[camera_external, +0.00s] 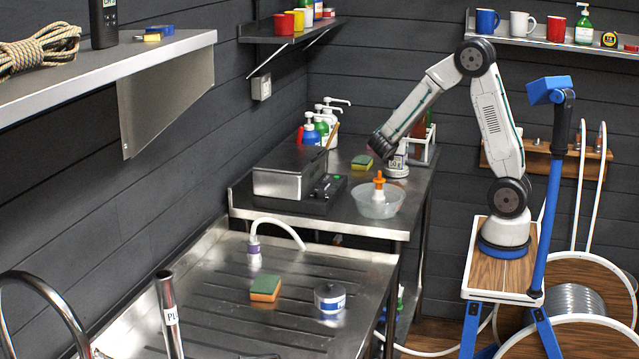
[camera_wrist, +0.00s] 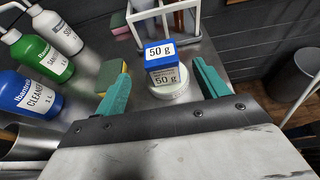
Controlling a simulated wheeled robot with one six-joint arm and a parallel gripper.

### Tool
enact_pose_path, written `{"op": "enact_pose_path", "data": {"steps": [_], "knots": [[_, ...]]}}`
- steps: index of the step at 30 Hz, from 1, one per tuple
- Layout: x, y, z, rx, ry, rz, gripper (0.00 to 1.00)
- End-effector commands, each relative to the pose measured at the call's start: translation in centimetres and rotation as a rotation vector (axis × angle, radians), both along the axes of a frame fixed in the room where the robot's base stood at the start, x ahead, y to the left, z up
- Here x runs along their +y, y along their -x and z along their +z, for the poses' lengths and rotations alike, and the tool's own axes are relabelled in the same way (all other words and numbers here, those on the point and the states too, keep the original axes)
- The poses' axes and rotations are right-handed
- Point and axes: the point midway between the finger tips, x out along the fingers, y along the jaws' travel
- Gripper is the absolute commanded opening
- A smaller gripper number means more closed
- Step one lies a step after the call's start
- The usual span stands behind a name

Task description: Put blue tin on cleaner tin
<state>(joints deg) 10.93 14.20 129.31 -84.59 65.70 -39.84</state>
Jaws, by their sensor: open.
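A small blue box-shaped tin (camera_wrist: 160,53) with white "50 g" labels stands upright on a pale round piece (camera_wrist: 172,93) in the wrist view. I cannot tell if that round piece is a tin lid. In the external view a whitish round thing (camera_external: 396,168) shows below my gripper (camera_external: 379,146); no blue tin can be made out there. My gripper is open; in the wrist view its teal fingers (camera_wrist: 160,78) flank the blue tin, with gaps on both sides. A round metal tin with a blue-and-white label (camera_external: 330,300) stands on the drainboard; its wording is unreadable.
A clear bowl with an orange-topped item (camera_external: 377,200) stands near my gripper. A sponge (camera_wrist: 115,84) and pump bottles, including a blue one marked cleaner (camera_wrist: 30,98), are at the left. A white rack (camera_wrist: 168,22) stands behind. Another sponge (camera_external: 265,289) lies on the drainboard.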

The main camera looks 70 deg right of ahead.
Motion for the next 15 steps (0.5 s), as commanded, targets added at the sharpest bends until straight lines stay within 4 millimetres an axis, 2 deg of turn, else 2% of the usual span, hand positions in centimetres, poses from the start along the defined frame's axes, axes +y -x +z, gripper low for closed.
{"op": "enact_pose_path", "data": {"steps": [3, 8, 11, 14, 15], "knots": [[1.7, -0.1, 0.7, -0.002, 0.0, 0.002, 0.72], [2.8, 0.3, 1.4, -0.017, -0.008, -0.012, 0.72], [3.7, 2.0, 2.5, -0.093, -0.046, -0.078, 0.72], [5.4, 5.2, 4.1, -0.241, -0.129, -0.208, 0.72], [6.4, 6.8, 4.7, -0.313, -0.173, -0.274, 0.72]]}}
